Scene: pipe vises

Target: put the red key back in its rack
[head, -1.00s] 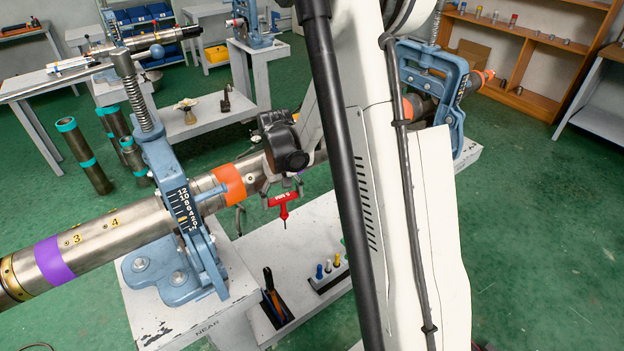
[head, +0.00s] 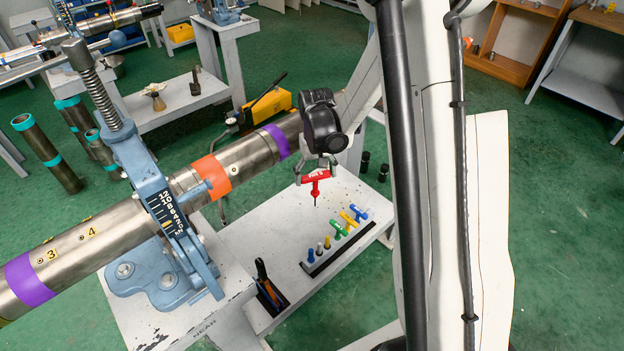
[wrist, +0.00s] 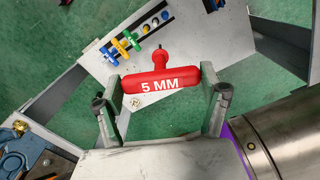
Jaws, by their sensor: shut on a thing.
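My gripper (head: 317,170) is shut on the red key (head: 316,176), a T-handled key marked "5 MM". In the wrist view the key's handle (wrist: 161,82) lies between the two fingers (wrist: 163,105), and its shaft points away toward the bench. In the head view the key hangs upright, shaft down, above the white bench. The rack (head: 341,251) is a dark strip on the bench, below and to the right of the key. Blue, yellow and green T-handled keys stand at its far end, and several small coloured pegs at its near end.
A large steel pipe (head: 240,165) in a blue vise (head: 165,225) runs close beside my gripper on the left. A black holder with pliers (head: 268,292) stands at the bench's near end. Bare bench top (head: 265,235) lies left of the rack.

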